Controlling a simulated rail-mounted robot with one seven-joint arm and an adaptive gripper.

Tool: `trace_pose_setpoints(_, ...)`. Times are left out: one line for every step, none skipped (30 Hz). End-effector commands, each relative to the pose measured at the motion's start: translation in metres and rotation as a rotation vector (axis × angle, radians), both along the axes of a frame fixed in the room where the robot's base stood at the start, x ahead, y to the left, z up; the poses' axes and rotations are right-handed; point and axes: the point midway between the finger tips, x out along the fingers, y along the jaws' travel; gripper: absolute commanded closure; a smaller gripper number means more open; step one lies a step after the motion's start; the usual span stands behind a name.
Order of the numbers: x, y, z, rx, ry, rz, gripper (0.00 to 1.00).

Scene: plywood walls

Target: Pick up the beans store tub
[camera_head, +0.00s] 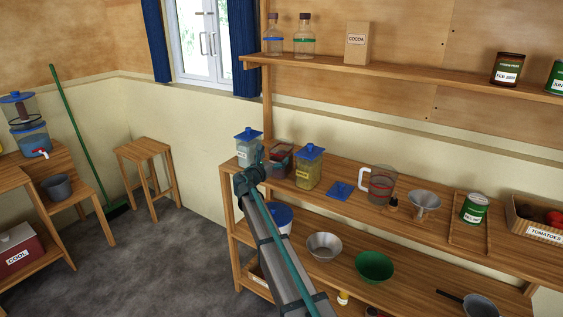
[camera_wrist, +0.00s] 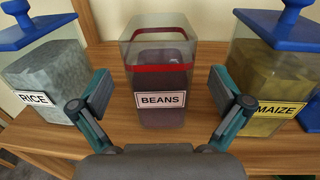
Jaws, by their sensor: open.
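The beans tub (camera_wrist: 162,85) is a clear, square tub with dark contents, a red band near the top and a BEANS label. It stands upright with no lid on it, on the wooden shelf. In the head view the beans tub (camera_head: 280,160) is partly hidden behind my arm. My gripper (camera_wrist: 164,100) is open, its fingers spread on either side of the tub's front, and nothing is held. In the head view my gripper (camera_head: 252,172) is at the shelf's front edge.
The rice tub (camera_wrist: 45,70) stands close on the left and the maize tub (camera_wrist: 268,75) close on the right, both with blue lids. A loose blue lid (camera_head: 341,190) lies right of the maize tub, before a measuring jug (camera_head: 381,185). An upper shelf (camera_head: 400,73) runs above.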

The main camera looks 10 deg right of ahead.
Motion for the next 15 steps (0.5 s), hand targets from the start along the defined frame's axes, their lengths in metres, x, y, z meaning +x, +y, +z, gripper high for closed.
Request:
trace_pose_setpoints(0.007, -0.004, 0.002, 0.0, 0.0, -0.002, 0.0)
trace_pose_setpoints(0.01, -0.006, 0.002, 0.0, 0.0, -0.002, 0.0)
trace_pose_setpoints(0.015, -0.009, 0.002, 0.0, 0.0, -0.003, 0.0)
trace_pose_setpoints(0.019, -0.012, 0.002, 0.0, 0.0, -0.003, 0.0)
trace_pose_setpoints(0.023, -0.014, 0.002, 0.0, 0.0, -0.003, 0.0)
trace_pose_setpoints(0.027, -0.017, 0.001, 0.001, -0.001, -0.002, 0.0)
trace_pose_setpoints(0.03, -0.019, 0.001, 0.001, -0.001, -0.002, 0.0)
trace_pose_setpoints(0.033, -0.021, 0.001, 0.001, -0.001, -0.001, 0.0)
trace_pose_setpoints(0.035, -0.023, 0.0, 0.001, -0.001, -0.001, 0.0)
trace_pose_setpoints(0.036, -0.025, 0.0, 0.001, -0.001, -0.001, 0.0)
trace_pose_setpoints(0.037, -0.026, 0.0, 0.001, 0.0, -0.001, 0.0)
trace_pose_setpoints(0.037, -0.026, -0.001, 0.001, 0.0, -0.001, 0.0)
trace_pose_setpoints(0.037, -0.026, -0.001, 0.001, 0.0, -0.001, 0.0)
trace_pose_setpoints(0.037, -0.026, -0.001, 0.001, 0.0, -0.001, 0.0)
trace_pose_setpoints(0.036, -0.026, -0.001, 0.001, 0.0, -0.001, 0.0)
